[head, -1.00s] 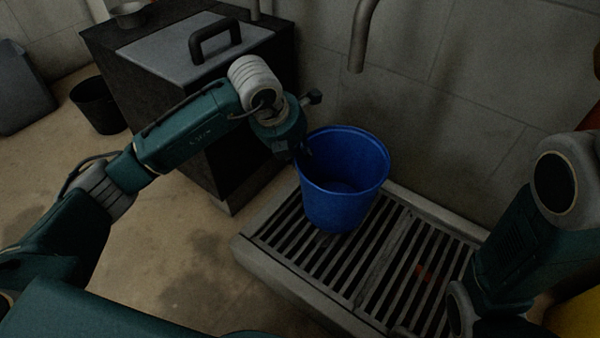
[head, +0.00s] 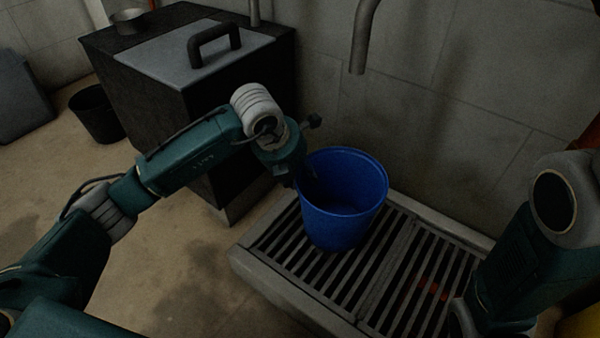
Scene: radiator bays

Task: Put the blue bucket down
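The blue bucket (head: 345,215) is upright over the slatted floor grate (head: 395,262), its base low at the slats; I cannot tell for certain whether it touches them. It looks empty inside. My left gripper (head: 308,178) is at the bucket's left rim, with a dark finger showing inside the rim. It appears shut on the rim, though the outer finger is mostly hidden. My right arm is at the right edge, and its gripper's fingers are not visible.
A dark cabinet with a handled lid (head: 190,55) stands behind my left arm. A grey pipe spout (head: 361,45) hangs above the bucket near the wall. A black bucket (head: 97,115) is at the left. An orange-red patch (head: 432,289) shows among the right slats.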

